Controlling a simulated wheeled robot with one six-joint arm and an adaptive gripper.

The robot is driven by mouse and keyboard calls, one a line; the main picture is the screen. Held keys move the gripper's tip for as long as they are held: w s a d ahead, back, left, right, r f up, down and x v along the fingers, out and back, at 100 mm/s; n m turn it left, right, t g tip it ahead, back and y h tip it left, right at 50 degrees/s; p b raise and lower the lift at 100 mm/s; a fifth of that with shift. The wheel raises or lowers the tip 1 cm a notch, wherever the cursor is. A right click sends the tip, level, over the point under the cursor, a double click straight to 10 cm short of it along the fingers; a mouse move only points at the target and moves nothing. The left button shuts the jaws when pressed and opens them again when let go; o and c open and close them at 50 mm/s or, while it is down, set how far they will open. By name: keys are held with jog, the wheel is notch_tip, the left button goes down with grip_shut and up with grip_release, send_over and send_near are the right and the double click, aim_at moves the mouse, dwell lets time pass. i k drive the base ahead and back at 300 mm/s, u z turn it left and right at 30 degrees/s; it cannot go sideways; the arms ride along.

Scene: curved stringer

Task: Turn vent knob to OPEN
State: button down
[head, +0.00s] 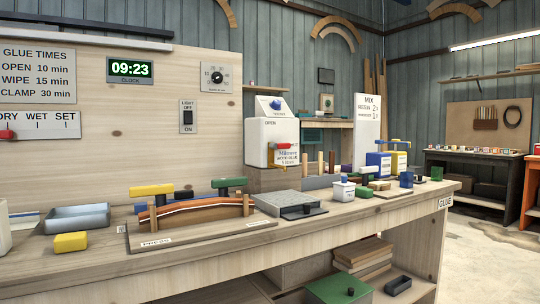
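A white box (258,140) stands at the back of the bench, with the word OPEN at its upper left. A blue knob (276,104) sits on a sloped panel on top of this box, above small lettering I cannot read. A round black dial (217,77) with a scale is on the wall panel to the left. I cannot tell which of these is the vent knob, nor its setting. My gripper is not in view.
The wooden bench (215,255) holds a curved clamped strip (195,211), a grey tray (78,219), a yellow block (70,242), a grey flat block (291,203) and several small bottles and tools. Shelves below hold boards and a green box (338,289).

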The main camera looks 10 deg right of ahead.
aim_at(276, 104)
jog(key=k, duration=0.6)
jog(key=z, duration=0.55)
jog(key=i, duration=0.5)
jog(key=z, duration=0.5)
jog(key=i, duration=0.75)
jog(key=u, duration=0.15)
